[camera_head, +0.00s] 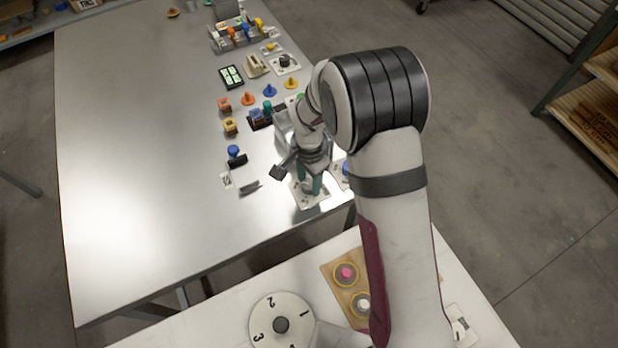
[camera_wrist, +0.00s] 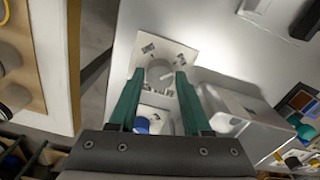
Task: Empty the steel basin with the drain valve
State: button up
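My gripper (camera_head: 311,185) is low over a white plate (camera_head: 312,202) near the table's front edge. In the wrist view my gripper (camera_wrist: 160,74) has its two green fingers apart, one on each side of a round grey knob (camera_wrist: 158,68) on that plate. This knob looks like the drain valve; I cannot tell whether a finger touches it. A pale grey, box-like vessel (camera_wrist: 243,108), apparently the steel basin, stands right of the fingers in the wrist view. My arm hides much of that area in the head view. The basin's contents cannot be made out.
A blue knob (camera_wrist: 142,124) on a white plate is close beside the valve plate. A small blue-topped item (camera_head: 234,151) stands to the left in the head view. Several coloured items and a rack (camera_head: 232,38) line the table's right side. The table's left half is clear.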

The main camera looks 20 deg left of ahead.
grip_shut()
jog(key=shift+n, duration=0.4)
jog(key=n, duration=1.2)
jog(key=shift+n, duration=2.3)
jog(key=shift+o, duration=2.4)
grip_release()
